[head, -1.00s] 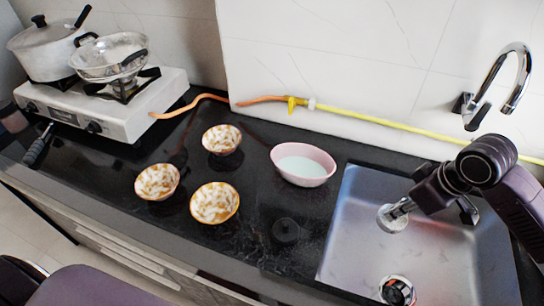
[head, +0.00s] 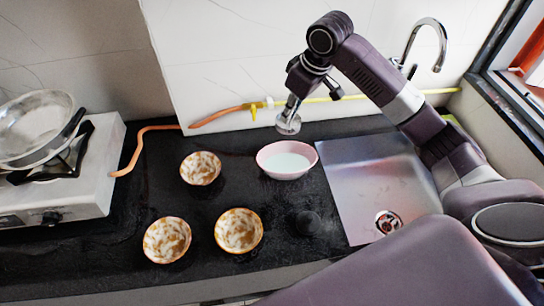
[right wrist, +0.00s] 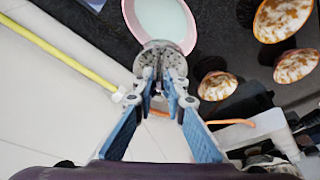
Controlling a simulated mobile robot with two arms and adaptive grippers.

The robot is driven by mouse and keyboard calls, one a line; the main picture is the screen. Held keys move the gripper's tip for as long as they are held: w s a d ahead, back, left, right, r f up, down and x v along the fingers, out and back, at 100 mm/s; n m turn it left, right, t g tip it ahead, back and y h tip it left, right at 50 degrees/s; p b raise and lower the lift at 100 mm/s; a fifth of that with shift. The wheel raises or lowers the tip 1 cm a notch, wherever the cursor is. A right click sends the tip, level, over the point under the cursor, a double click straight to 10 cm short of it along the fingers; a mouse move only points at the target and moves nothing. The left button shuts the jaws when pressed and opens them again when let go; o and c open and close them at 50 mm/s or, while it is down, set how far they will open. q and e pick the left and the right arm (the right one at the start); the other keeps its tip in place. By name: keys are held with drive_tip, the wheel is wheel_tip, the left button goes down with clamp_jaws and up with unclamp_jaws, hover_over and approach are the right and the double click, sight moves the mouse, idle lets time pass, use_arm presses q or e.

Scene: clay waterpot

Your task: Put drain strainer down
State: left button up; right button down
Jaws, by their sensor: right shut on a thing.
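The drain strainer (head: 289,122) is a small round metal piece with holes. My right gripper (head: 293,103) is shut on it and holds it up in the air, near the wall and above the back of the pink bowl (head: 287,173) in the head view. In the right wrist view the strainer (right wrist: 161,60) sits between the fingertips of the gripper (right wrist: 160,82), overlapping the edge of the pink bowl (right wrist: 187,45). The sink (head: 370,180) is to the right, with its drain (head: 388,221) near the front. My left gripper is not in view.
Three patterned bowls (head: 239,231) stand on the black counter left of the sink. A black round lid-like thing (head: 307,222) lies by the sink's left edge. A stove with a pan (head: 38,127) is at the left. A yellow and orange hose (head: 216,116) runs along the wall.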

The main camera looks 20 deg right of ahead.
wheel_tip(320, 180, down, 15)
drive_tip(key=shift+s+a+p, duration=0.15)
drive_tip(key=shift+p, duration=1.1)
drive_tip(key=shift+s+d+f, duration=0.1)
drive_tip(key=shift+d+f, duration=0.05)
drive_tip(key=shift+f, duration=0.45)
drive_tip(key=shift+d+f, duration=0.15)
drive_tip(key=shift+f, duration=0.4)
drive_tip(key=shift+d+f, duration=0.25)
drive_tip(key=shift+f, duration=0.15)
drive_tip(key=shift+a, duration=0.1)
drive_tip(key=shift+a+f, duration=0.1)
drive_tip(key=c, duration=2.3)
unclamp_jaws()
drive_tip(key=shift+a, duration=0.1)
drive_tip(key=shift+c, duration=0.2)
drive_tip(key=o, duration=0.4)
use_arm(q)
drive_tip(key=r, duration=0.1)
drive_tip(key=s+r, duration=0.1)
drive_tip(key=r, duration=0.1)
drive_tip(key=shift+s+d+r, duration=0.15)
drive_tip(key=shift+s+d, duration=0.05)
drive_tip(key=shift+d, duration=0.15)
